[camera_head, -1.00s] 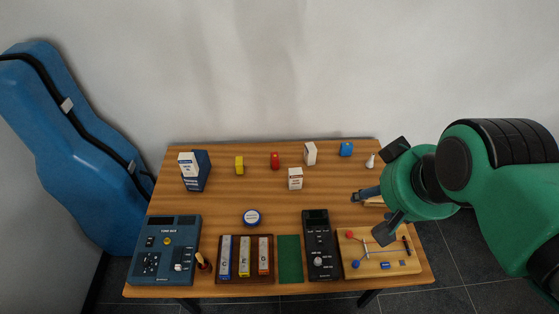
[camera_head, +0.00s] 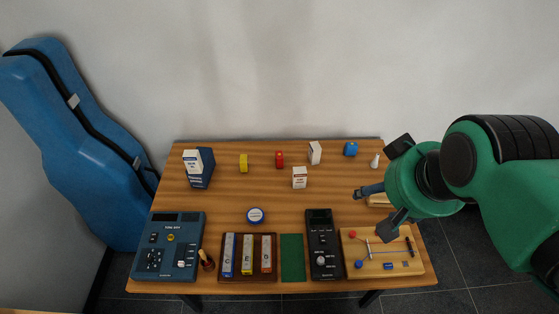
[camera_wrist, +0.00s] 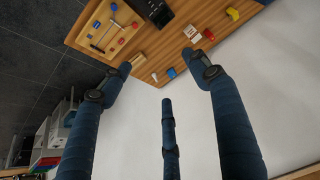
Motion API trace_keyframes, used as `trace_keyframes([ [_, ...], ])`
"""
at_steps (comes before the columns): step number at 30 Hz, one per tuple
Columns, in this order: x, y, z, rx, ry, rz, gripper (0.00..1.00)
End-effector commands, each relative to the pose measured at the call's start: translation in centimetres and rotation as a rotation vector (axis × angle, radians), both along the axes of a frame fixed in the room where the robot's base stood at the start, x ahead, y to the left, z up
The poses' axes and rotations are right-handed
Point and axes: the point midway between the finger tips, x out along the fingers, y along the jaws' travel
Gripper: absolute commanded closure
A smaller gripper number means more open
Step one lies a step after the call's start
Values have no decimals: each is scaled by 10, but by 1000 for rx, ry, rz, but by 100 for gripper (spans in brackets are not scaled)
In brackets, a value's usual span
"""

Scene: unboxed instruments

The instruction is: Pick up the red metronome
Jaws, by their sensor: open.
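The red metronome (camera_head: 279,160) is a small upright red block at the back middle of the wooden table, between a yellow block (camera_head: 243,163) and a white box (camera_head: 315,153). In the wrist view a small red thing (camera_wrist: 208,35), likely the metronome, lies beyond the fingertips, next to a white and red box. My gripper (camera_head: 373,214) is open and empty at the table's right side, well to the right of the metronome. Its fingers also show spread in the wrist view (camera_wrist: 158,64).
A blue item (camera_head: 350,149) and a white cone (camera_head: 375,160) stand at the back right. A white and red box (camera_head: 299,178) stands in front of the metronome. Instruments fill the front edge. A blue case (camera_head: 75,150) leans on the wall at left.

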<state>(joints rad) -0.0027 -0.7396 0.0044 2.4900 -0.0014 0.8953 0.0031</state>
Motion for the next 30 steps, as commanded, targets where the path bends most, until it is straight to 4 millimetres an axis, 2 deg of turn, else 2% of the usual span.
trace_keyframes([
  [5,23,3,-1,-1,8,3,39],
  [8,45,5,-1,-1,14,5,39],
  [16,121,18,-12,-3,29,13,39],
  [23,190,34,-35,-4,42,20,39],
  [30,260,56,-71,-7,55,32,39],
])
